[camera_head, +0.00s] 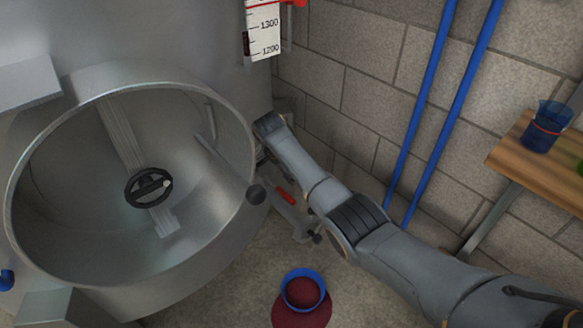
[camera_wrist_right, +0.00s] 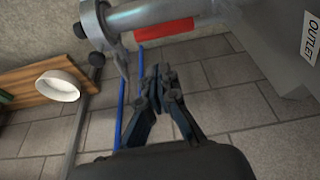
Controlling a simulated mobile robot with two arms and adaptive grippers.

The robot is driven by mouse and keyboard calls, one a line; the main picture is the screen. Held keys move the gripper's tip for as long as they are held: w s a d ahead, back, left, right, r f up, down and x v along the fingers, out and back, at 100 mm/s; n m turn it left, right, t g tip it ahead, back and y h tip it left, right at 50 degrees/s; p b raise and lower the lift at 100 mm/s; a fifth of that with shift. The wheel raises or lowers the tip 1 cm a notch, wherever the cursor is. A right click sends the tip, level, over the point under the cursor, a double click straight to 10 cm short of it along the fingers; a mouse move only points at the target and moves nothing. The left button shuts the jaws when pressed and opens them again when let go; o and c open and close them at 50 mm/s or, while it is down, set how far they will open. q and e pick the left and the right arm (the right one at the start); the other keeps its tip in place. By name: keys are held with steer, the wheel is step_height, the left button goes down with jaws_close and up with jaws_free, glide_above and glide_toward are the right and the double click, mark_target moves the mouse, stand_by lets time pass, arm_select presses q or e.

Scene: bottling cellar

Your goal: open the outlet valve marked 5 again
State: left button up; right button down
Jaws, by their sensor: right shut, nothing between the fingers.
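The outlet valve (camera_head: 292,210) sits on a steel pipe low on the tank's right side, with a red lever grip (camera_head: 285,195). In the right wrist view, the red grip (camera_wrist_right: 163,30) runs roughly along the steel pipe, and a plate reading OUTLET (camera_wrist_right: 312,37) shows at the right. No number 5 is readable. My right gripper (camera_wrist_right: 162,75) is shut and empty, its fingertips a little below the red grip in that picture, apparently apart from it. In the head view its fingers are mostly hidden beside the tank. My left gripper is not in view.
The steel tank's round opening (camera_head: 75,78) with a black handwheel (camera_head: 148,187) fills the left. A blue bucket (camera_head: 303,273) with red contents stands below the valve on a dark red patch. Blue pipes (camera_head: 430,95) and a wooden shelf (camera_head: 520,175) with a blue jug (camera_head: 546,125) are right.

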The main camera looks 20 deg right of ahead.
steer(key=r, duration=0.3)
steer(key=shift+d+r, duration=0.25)
steer(key=shift+d, duration=0.05)
stand_by(0.3)
